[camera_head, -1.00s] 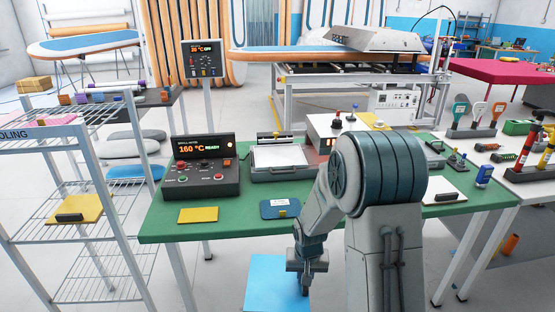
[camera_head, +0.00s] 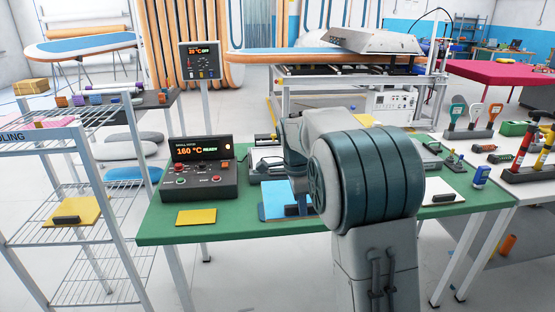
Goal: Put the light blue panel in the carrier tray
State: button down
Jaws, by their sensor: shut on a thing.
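The light blue panel (camera_head: 273,198) is in the head view, over the front middle of the green table. My gripper (camera_head: 298,211) is shut on it at its right side; the fingers are small and partly hidden by my arm. I cannot tell how far the panel is above the table. A grey tray (camera_head: 254,177), which looks like the carrier tray, sits just behind the panel on the table. My arm and the panel hide most of the tray.
A control box reading 160 °C (camera_head: 201,170) stands left of the panel, with a yellow sheet (camera_head: 196,217) in front of it. A wire rack (camera_head: 78,185) stands at the left. Tools (camera_head: 478,120) stand on the white table at the right.

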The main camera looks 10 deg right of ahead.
aim_at(278, 158)
jog(key=i, duration=1.5)
